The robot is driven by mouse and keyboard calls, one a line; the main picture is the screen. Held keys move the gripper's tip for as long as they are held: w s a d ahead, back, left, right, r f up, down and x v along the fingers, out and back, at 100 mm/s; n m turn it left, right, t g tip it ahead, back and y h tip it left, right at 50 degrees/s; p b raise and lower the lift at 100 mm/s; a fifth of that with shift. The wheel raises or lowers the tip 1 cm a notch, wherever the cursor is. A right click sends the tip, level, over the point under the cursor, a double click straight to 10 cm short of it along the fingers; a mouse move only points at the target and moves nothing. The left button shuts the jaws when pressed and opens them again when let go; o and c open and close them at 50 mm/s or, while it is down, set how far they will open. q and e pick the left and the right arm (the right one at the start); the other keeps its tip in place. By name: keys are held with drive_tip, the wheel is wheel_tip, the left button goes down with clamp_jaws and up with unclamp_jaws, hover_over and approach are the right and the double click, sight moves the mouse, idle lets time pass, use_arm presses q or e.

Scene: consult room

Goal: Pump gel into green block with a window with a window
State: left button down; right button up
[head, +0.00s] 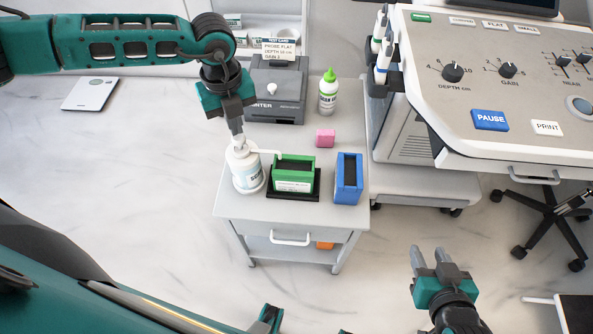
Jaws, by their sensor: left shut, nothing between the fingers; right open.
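The green block with a window (293,175) sits on a black base on top of the grey cart. It is an open-topped green frame with a dark inside and a pale label on its front. The white gel pump bottle (246,170) stands just left of it, its spout reaching right toward the top of the green block. My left gripper (237,139) is shut and points down at the bottle's pump head; whether it touches the head I cannot tell. My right gripper (428,257) is open and empty, low in front of the cart's right side.
A green-capped bottle (328,92) and grey device (277,92) are at the cart's back. The ultrasound console (490,75) stands at right.

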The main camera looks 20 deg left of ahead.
use_arm(q)
drive_tip(key=shift+f, duration=0.2)
drive_tip(key=shift+f+b, duration=1.15)
drive_tip(key=shift+f, duration=0.2)
drive_tip(key=shift+s, duration=0.1)
drive_tip(key=shift+r+p, duration=1.2)
drive_tip(key=shift+r, duration=0.3)
wheel_tip(320, 180, up, 6)
drive_tip(key=p, duration=0.4)
drive_tip(key=shift+p, duration=0.3)
